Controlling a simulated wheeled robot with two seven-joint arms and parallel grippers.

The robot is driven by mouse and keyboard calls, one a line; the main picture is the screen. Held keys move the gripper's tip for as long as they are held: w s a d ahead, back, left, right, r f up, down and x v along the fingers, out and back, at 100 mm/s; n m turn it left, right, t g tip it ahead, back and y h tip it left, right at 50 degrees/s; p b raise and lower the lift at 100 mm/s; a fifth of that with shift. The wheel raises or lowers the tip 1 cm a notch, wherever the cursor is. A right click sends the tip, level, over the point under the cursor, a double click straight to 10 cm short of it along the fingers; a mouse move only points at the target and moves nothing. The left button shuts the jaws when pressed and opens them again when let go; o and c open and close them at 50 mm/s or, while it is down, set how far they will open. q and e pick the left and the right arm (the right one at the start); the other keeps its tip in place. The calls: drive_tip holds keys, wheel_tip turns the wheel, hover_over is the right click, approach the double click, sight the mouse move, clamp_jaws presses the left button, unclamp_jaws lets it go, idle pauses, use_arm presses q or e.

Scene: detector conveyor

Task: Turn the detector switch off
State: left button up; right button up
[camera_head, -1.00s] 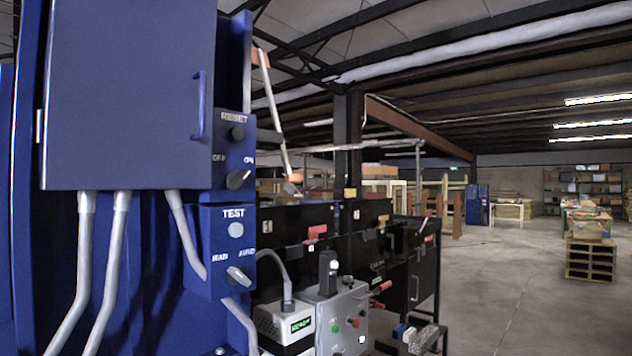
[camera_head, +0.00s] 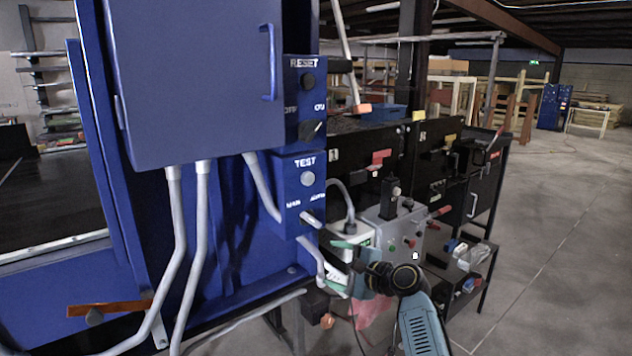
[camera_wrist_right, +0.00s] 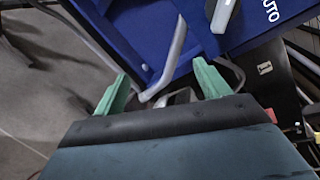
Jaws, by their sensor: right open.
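The upper switch (camera_head: 311,130), a dark knob with a pale edge, sits below the RESET button on the blue control box. Its handle tilts up to the right, toward the right-hand label, which seems to read ON; OFF is at its left. A lower MAN/AUTO switch (camera_head: 311,219) with a pale handle sits below the TEST button. It also shows at the top of the right wrist view (camera_wrist_right: 222,14). My right gripper (camera_head: 339,264) is open and empty, below and right of the lower switch, apart from both switches. Its green fingers show in the right wrist view (camera_wrist_right: 163,82).
A blue cabinet (camera_head: 200,90) with a handle stands left of the switches; grey conduits (camera_head: 203,220) run down from it. A grey box with buttons (camera_head: 392,238) and black machinery stand behind my right gripper. Open floor (camera_head: 560,230) lies to the right.

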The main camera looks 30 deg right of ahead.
wheel_tip(320, 180, up, 18)
drive_tip(key=s+d+m+t+y+p, duration=0.1)
drive_tip(key=s+d+t+y+p, duration=0.1)
drive_tip(key=t, duration=0.1)
drive_tip(key=t+y+p, duration=0.2)
approach(314, 132)
drive_tip(key=shift+m, duration=0.3)
drive_tip(key=p+x, duration=0.3)
drive_tip(key=x, duration=0.5)
drive_tip(key=shift+w+a+r, duration=0.1)
drive_tip(key=shift+w+r, duration=0.15)
drive_tip(key=shift+w+a+p, duration=0.15)
drive_tip(key=shift+w+p, duration=0.15)
drive_tip(key=shift+w, duration=0.15)
use_arm(q)
wheel_tip(314, 132, up, 9)
drive_tip(key=d, duration=0.1)
drive_tip(key=shift+s, duration=0.3)
use_arm(e)
drive_tip(key=c, duration=1)
use_arm(q)
drive_tip(key=shift+d+f, duration=0.1)
use_arm(e)
drive_tip(key=shift+g, duration=0.3)
